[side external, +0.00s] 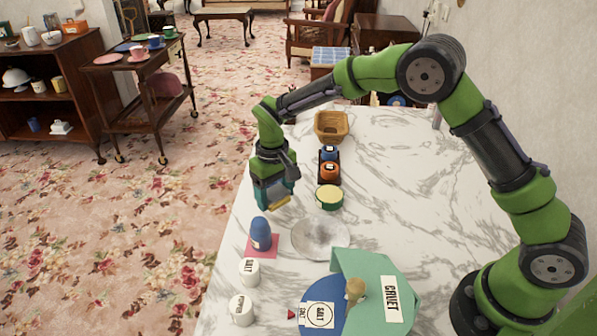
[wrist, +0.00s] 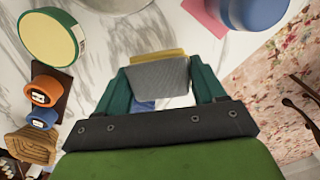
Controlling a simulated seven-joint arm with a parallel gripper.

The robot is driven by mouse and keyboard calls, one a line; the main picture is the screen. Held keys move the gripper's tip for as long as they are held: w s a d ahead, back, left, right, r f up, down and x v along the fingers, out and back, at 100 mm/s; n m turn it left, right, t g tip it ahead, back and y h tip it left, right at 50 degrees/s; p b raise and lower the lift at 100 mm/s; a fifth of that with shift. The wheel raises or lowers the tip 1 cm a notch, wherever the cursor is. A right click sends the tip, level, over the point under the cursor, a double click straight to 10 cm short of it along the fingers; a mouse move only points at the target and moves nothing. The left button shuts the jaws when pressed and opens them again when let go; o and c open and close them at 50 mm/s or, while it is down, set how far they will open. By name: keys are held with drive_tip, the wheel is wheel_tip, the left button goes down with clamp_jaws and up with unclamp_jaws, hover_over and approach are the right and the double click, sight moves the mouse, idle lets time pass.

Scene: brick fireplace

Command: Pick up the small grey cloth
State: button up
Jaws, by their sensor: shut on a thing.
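My gripper (side external: 277,197) is above the left side of the marble table, pointing down. In the wrist view its green fingers (wrist: 158,72) are shut on the small grey cloth (wrist: 160,77), which is folded or bunched between them. A yellow strip (wrist: 158,55) lies along the cloth's far edge and also shows at the fingertips in the side view (side external: 281,202). The grey part is mostly hidden by the gripper in the side view. The cloth appears clear of the tabletop.
A blue object (side external: 261,233) stands on a pink square (side external: 263,250) close in front of my gripper. A green-and-cream round container (side external: 329,197), an orange pot (side external: 330,170) and a wooden basket (side external: 331,125) stand to its right and behind. The table's right half (side external: 420,180) is mostly clear.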

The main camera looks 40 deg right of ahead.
drive_tip(key=s+d, duration=0.1)
drive_tip(key=s, duration=0.3)
drive_tip(key=s+d+r, duration=0.1)
drive_tip(key=s, duration=0.4)
drive_tip(key=s+d, duration=0.1)
drive_tip(key=s, duration=0.3)
drive_tip(key=shift+s+d+r, duration=0.2)
drive_tip(key=shift+s+d, duration=0.15)
